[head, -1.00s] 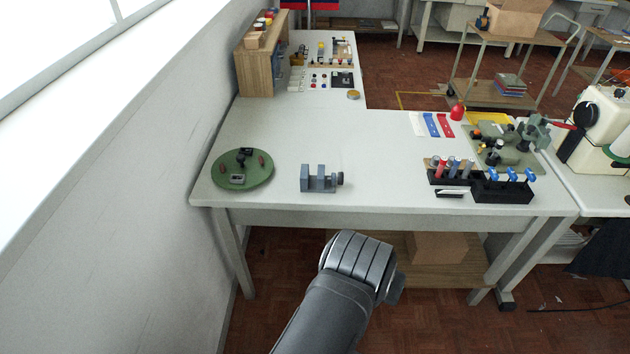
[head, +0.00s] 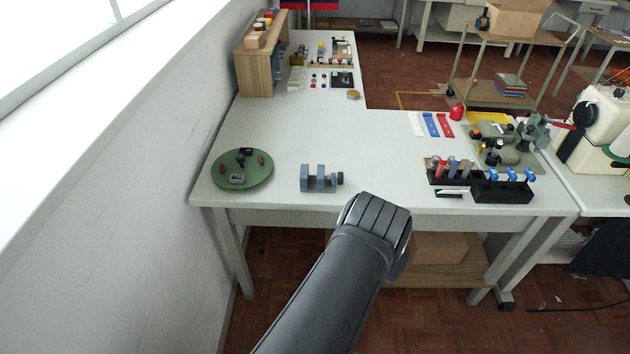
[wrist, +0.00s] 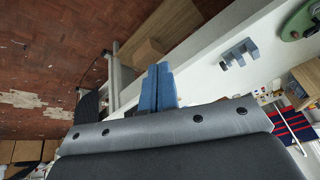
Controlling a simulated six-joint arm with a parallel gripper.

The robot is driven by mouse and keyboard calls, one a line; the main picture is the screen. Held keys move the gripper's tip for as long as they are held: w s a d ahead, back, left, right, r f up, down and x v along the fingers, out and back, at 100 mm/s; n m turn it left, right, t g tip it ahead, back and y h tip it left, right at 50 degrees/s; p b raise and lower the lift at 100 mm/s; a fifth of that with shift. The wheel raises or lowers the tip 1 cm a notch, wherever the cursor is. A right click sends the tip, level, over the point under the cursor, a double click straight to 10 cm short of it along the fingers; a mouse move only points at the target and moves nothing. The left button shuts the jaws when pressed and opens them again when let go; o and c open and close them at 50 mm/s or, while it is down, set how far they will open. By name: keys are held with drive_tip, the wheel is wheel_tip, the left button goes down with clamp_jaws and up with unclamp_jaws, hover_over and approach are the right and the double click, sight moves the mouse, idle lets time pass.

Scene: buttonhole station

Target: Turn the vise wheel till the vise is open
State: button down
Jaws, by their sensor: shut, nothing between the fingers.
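The small blue-grey vise (head: 319,180) stands near the front edge of the table, left of centre in the head view. Its dark round wheel (head: 340,179) is on its right side. A gap shows between its upright jaws. The vise (wrist: 240,53) also shows in the wrist view, right of my fingers. My gripper (wrist: 158,70) shows there as two blue fingers, shut together with nothing between them and apart from the vise. In the head view my arm hides the gripper; the arm is in front of the table, right of the vise.
A green round plate (head: 243,170) with small parts lies left of the vise. Black holders (head: 502,190) with blue- and red-topped tools stand at the right. The white table (head: 385,160) is clear between the vise and the holders. A wall runs along the left.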

drive_tip(key=w+d+m+g+y, duration=0.2)
drive_tip(key=w+m+y, duration=0.35)
drive_tip(key=w, duration=1.65)
drive_tip(key=m+t+y, duration=0.1)
drive_tip(key=m+y, duration=0.2)
drive_tip(key=y, duration=0.5)
approach(340, 179)
drive_tip(key=shift+w+d+f, duration=0.1)
drive_tip(key=shift+d+f, duration=0.15)
drive_tip(key=shift+f, duration=0.35)
drive_tip(key=shift+w+d+f, duration=0.1)
drive_tip(key=shift+d+f, duration=0.15)
drive_tip(key=shift+f, duration=0.35)
drive_tip(key=shift+a+f, duration=0.1)
drive_tip(key=shift+a, duration=3.35)
drive_tip(key=shift+w, duration=0.15)
drive_tip(key=shift+w+r, duration=0.3)
drive_tip(key=shift+w, duration=0.25)
drive_tip(key=shift+w+r, duration=0.25)
drive_tip(key=shift+w, duration=0.25)
